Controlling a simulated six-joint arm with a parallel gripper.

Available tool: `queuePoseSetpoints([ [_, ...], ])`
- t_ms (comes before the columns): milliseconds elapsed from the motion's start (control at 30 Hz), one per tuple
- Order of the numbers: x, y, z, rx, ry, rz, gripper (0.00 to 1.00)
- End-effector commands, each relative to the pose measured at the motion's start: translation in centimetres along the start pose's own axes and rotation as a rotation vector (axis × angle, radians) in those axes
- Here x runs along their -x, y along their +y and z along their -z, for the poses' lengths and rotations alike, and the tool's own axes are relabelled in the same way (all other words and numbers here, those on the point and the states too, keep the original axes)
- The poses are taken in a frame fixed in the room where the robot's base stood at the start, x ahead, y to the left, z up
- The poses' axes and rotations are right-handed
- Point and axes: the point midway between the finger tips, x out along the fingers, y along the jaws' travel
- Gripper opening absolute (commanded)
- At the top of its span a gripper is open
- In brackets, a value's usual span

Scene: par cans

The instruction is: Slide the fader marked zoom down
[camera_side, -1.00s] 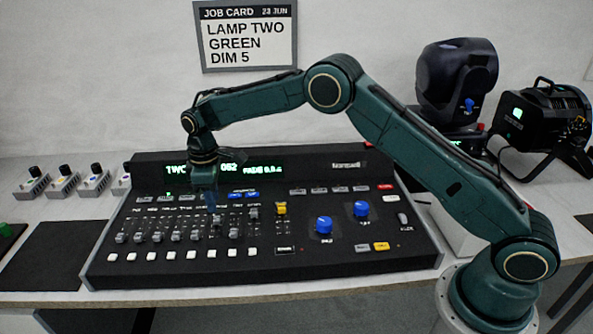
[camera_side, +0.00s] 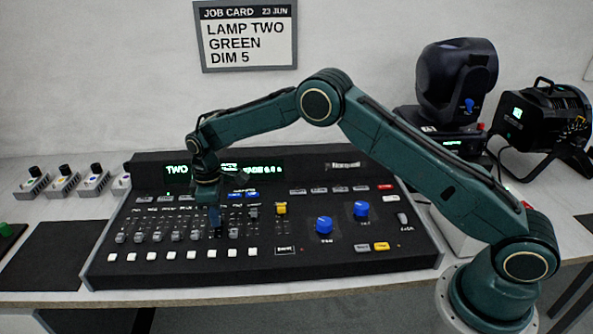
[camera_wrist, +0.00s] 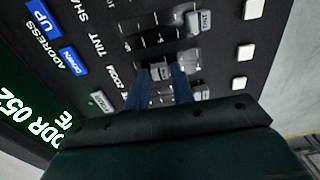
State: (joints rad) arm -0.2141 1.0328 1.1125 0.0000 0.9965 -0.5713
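The zoom fader's small grey cap (camera_wrist: 158,73) shows in the wrist view, in line with the printed ZOOM label (camera_wrist: 108,77). In the side view my gripper (camera_side: 215,224) points down at the black console (camera_side: 300,263), low among the faders, and hides the zoom cap there.
The TINT fader cap (camera_wrist: 198,21) and another fader cap (camera_wrist: 200,92) flank the zoom slot closely. White buttons (camera_wrist: 246,52) line the console's near edge. A blue DOWN button (camera_wrist: 73,60) and the lit display (camera_side: 178,171) lie beyond. Blue knobs (camera_side: 324,225) stand to the right.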

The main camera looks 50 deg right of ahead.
Motion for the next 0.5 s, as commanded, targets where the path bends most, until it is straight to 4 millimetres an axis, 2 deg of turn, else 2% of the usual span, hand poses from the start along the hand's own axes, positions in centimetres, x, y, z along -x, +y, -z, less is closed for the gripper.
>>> queuePoseSetpoints([
  [500, 0.06, -0.04, 0.01, 0.0, 0.0, 0.0, 0.15],
])
